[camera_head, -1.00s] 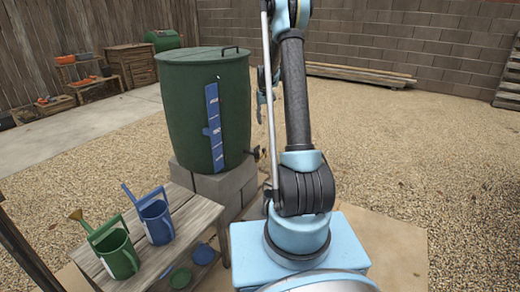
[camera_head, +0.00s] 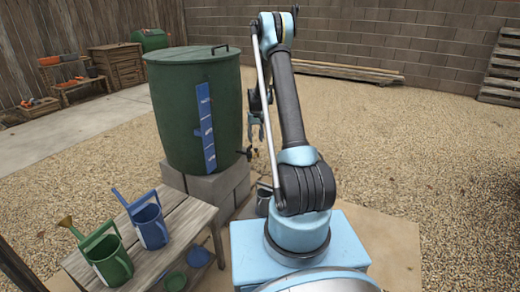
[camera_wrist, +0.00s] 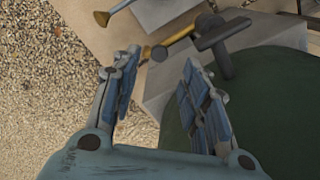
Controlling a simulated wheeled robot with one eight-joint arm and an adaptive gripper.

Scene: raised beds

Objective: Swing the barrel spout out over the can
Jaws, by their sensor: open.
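The green barrel (camera_head: 190,115) stands on grey blocks, with its dark spout (camera_head: 244,153) low on its right side. In the wrist view a brass pipe (camera_wrist: 178,39) with a rounded end and a dark T-shaped handle (camera_wrist: 224,34) show beside the barrel (camera_wrist: 265,110). A grey can (camera_head: 263,200) stands on the ground below the spout, partly hidden by my arm. In the wrist view it is at the top edge (camera_wrist: 165,12). My gripper (camera_head: 255,130) is open and empty, just above the spout; its fingers (camera_wrist: 160,78) point towards the pipe, apparently without touching.
A wooden bench (camera_head: 185,226) at the left front holds a green watering can (camera_head: 109,262) and a blue one (camera_head: 149,224). Concrete blocks (camera_head: 212,190) support the barrel. Open gravel (camera_head: 400,150) lies to the right.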

